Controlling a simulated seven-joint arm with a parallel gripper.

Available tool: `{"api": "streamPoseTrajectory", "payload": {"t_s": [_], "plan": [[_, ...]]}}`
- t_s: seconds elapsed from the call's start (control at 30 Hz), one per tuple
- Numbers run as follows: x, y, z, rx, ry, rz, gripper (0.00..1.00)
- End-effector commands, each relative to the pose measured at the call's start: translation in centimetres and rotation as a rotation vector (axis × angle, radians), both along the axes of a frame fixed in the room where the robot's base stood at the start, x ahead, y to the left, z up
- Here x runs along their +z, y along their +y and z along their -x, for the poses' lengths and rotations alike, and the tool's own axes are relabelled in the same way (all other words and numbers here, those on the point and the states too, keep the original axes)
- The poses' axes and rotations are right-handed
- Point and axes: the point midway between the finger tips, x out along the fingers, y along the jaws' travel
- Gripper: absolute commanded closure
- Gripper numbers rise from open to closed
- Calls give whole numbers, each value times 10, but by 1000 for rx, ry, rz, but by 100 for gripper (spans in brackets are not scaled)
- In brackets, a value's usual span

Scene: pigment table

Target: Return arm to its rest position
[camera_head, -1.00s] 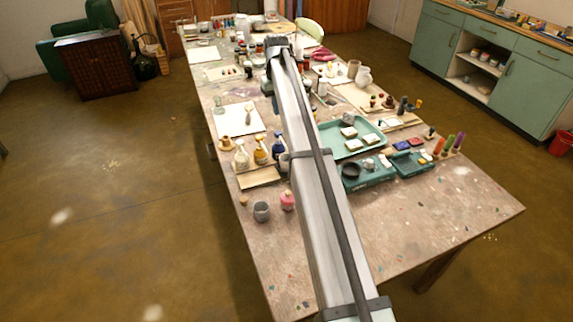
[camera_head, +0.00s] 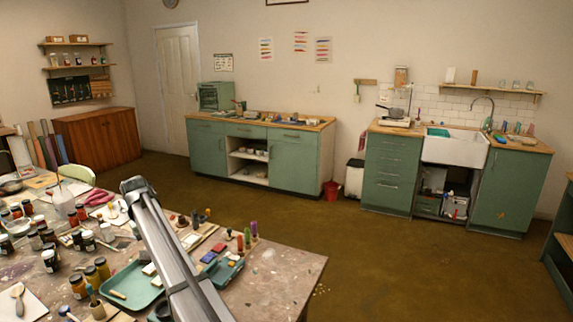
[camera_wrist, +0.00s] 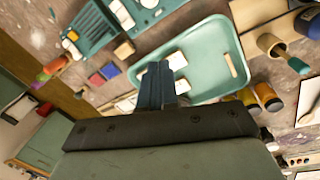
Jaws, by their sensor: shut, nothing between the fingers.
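My arm reaches out over the paint-flecked table (camera_head: 285,270) in the head view, and its dark far end is above the jars and tray. The fingers are hidden there. In the wrist view my gripper (camera_wrist: 157,85) is shut and empty, with its dark blue fingers together. They appear over the green tray (camera_wrist: 205,50), which holds pale square pieces and a small stick. I cannot tell the height of the fingers above it. The tray also shows beside my arm in the head view (camera_head: 128,282).
Several paint jars (camera_head: 78,287) crowd the table left of my arm. Coloured bottles (camera_head: 247,237) stand near its right edge. A green palette box (camera_head: 226,271) lies right of my arm. Open floor (camera_head: 400,260) separates the table from the green cabinets (camera_head: 208,150) and the sink (camera_head: 455,148).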

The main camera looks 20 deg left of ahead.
Motion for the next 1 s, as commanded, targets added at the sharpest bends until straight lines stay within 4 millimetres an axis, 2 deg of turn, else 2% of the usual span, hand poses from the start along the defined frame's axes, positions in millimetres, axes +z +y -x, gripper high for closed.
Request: {"api": "streamPoseTrajectory", "payload": {"t_s": [0.03, 0.2, 0.37, 0.5, 0.7, 0.8, 1.0], "plan": [[-1, -22, -27, -46, -12, 5, 100], [-5, -91, -107, -194, -55, 26, 100], [-20, -163, -172, -329, -87, 46, 100], [-47, -231, -219, -437, -104, 65, 100], [-105, -329, -266, -570, -110, 84, 100], [-138, -378, -282, -629, -106, 94, 100], [-206, -472, -293, -732, -87, 114, 100]]}}
